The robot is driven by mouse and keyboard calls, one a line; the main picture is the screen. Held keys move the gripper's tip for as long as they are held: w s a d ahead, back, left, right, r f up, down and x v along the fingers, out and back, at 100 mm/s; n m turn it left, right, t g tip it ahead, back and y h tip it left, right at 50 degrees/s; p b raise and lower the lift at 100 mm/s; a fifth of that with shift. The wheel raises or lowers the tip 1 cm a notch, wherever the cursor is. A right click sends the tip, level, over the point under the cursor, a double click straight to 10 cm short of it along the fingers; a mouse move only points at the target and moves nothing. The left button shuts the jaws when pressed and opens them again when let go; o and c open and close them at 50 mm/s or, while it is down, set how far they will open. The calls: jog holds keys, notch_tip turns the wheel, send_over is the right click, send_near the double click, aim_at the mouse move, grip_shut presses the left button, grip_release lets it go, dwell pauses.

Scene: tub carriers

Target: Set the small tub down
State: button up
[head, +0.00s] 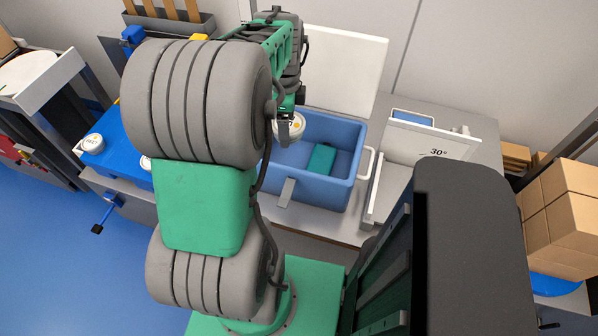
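A small white tub (299,124) with a yellow mark on it shows at the end of my arm, over the left back part of the blue crate (345,190). My gripper (289,130) is at this tub, with a grey finger across its near side, and appears shut on it. My arm hides the rest of the gripper and part of the tub. The tub appears to hang above the crate floor, though its height is hard to judge. A dark green block (321,158) lies inside the crate.
Another white tub (93,143) stands on a blue surface (120,142) at the left. A white angled holder marked 30° (430,142) stands right of the crate. Cardboard boxes (570,205) are stacked at the far right. A white panel (345,70) rises behind the crate.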

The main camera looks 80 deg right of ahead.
aim_at(287, 162)
jog(key=f, duration=0.8)
jog(key=f+b, duration=0.1)
jog(key=f, duration=0.3)
jog(key=shift+w+f, duration=0.3)
jog(key=shift+f, duration=0.1)
jog(key=shift+f, duration=0.2)
jog(key=o, duration=1.7)
jog(key=shift+r, duration=0.1)
notch_tip(287, 162, up, 12)
jog(key=shift+r, duration=0.15)
jog(key=shift+w, duration=0.15)
